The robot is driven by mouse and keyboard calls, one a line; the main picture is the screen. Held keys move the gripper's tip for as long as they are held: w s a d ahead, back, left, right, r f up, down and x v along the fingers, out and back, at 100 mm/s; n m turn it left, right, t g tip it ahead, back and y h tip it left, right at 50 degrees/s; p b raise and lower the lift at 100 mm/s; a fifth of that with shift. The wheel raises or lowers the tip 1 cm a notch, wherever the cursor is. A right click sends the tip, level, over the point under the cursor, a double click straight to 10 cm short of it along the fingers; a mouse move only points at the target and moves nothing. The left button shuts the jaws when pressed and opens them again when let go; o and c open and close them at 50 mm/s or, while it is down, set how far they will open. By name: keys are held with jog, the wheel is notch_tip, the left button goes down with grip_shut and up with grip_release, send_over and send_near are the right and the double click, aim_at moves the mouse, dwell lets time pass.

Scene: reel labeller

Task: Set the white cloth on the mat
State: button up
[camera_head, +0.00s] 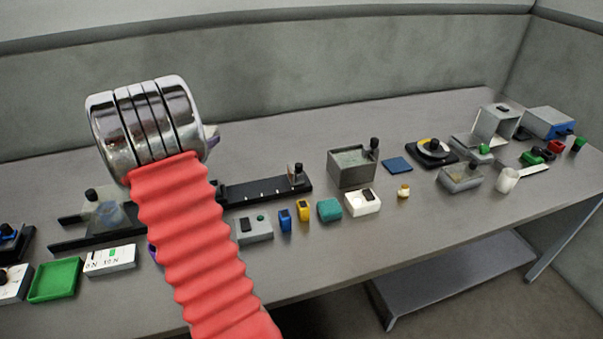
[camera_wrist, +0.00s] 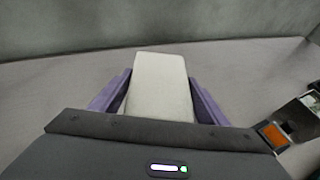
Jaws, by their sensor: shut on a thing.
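The white cloth (camera_wrist: 160,84) shows in the wrist view as a pale folded block between the purple fingers of my gripper (camera_wrist: 159,96). My gripper is shut on it, one finger at each side. In the head view my arm hides the cloth and most of the gripper; only a bit of purple finger shows. A flat blue square (camera_head: 397,164), which looks like the mat, lies bare on the table right of centre, well to the right of my gripper.
An open grey metal box (camera_head: 352,170) stands left of the blue square, and a black round turntable (camera_head: 432,151) stands right of it. Small blocks and a white device (camera_head: 362,202) line the front. A green tray (camera_head: 55,280) is at far left.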

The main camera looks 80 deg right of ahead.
jog(key=s+d+f+m+g, duration=0.1)
jog(key=s+d+m+g, duration=0.1)
jog(key=s+d, duration=0.4)
jog(key=s+d+f+m+g, duration=0.2)
jog(key=s+d, duration=0.3)
jog(key=s, duration=0.7)
jog(key=shift+d+g, duration=0.3)
jog(key=shift+d, duration=0.05)
jog(key=shift+f+y, duration=0.1)
jog(key=shift+y, duration=0.2)
send_over(269, 166)
jog(key=shift+d+f, duration=0.1)
jog(key=shift+f, duration=3)
jog(key=shift+f, duration=1.85)
jog(key=shift+f, duration=0.1)
jog(key=o, duration=1.1)
jog(key=shift+c, duration=0.2)
